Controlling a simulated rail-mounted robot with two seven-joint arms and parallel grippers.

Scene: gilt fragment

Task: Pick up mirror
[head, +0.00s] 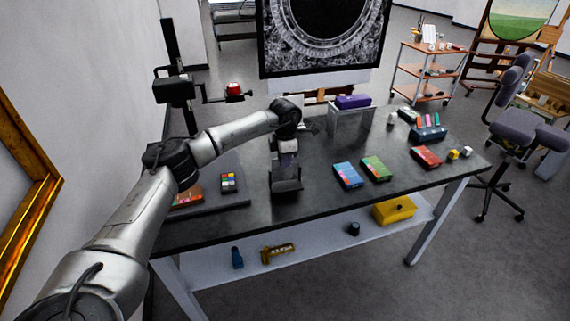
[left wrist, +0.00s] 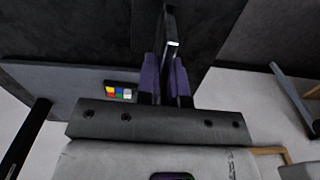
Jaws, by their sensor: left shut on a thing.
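My left gripper (head: 287,168) is over the middle of the dark table, its arm coming in from the left. In the left wrist view, its purple-padded fingers (left wrist: 165,75) are closed on a thin dark piece with a bright edge, which I take to be the mirror (left wrist: 171,44). Its far part blends into the dark table behind it. In the head view the gripper and wrist hide the held piece, so its full shape and any contact with the table cannot be told. My right gripper is not in view.
Blue (head: 348,175), green (head: 376,168) and red (head: 426,157) boxes lie right of the gripper. A purple box (head: 353,101) sits on a grey stand behind. A black post (head: 171,70) rises at the back left.

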